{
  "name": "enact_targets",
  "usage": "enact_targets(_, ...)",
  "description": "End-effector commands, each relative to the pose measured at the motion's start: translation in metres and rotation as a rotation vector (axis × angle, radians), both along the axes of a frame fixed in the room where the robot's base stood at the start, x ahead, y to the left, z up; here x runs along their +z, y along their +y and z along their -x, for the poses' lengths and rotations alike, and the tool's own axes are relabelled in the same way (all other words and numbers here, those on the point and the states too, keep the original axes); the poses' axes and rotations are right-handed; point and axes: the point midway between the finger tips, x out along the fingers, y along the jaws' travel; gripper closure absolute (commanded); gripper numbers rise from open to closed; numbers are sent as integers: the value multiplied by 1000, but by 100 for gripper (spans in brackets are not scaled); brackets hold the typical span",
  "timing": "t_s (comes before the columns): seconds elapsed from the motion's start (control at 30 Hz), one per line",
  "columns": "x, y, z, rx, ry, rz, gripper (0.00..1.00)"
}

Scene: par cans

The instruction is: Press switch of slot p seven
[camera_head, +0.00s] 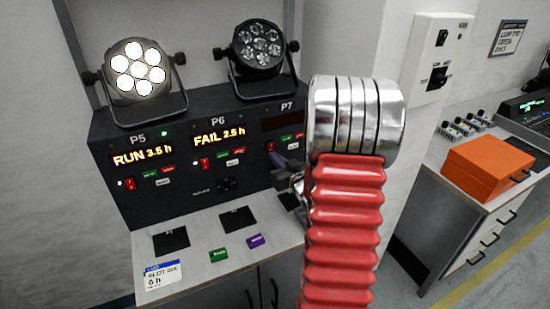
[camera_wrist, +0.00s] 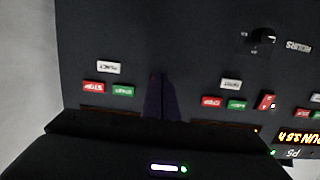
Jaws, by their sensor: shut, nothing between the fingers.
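Slot P7 (camera_head: 287,107) is the rightmost slot I see on the black rack, partly behind my arm, and its display is dark. Its small red rocker switch (camera_head: 270,147) shows at the left of its buttons. My gripper (camera_head: 277,157) is shut and empty, its purple fingers close to that switch in the head view. In the wrist view, which is upside down, the fingertips (camera_wrist: 159,76) point at the panel beside P7's green button (camera_wrist: 123,91) and red button (camera_wrist: 93,87). A speck of red shows at the tips. The fingers hide most of the switch; contact cannot be told.
Slot P5 (camera_head: 138,140) reads RUN 3.5 h and slot P6 (camera_head: 218,121) reads FAIL 2.5 h. P6's rocker switch (camera_wrist: 266,101) is right of the fingers. Two lamps stand above the rack. A shelf (camera_head: 200,268) juts out below; an orange box (camera_head: 490,165) sits at right.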

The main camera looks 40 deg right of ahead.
Motion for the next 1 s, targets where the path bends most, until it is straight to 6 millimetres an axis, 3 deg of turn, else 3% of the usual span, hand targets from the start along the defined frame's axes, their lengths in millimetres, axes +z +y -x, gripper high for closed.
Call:
enact_targets(0.2,-6,10,21,0,1,-1,100)
enact_targets(0.7,-17,34,100,2,1,-1,100)
enact_targets(1.0,-19,39,112,7,0,0,100)
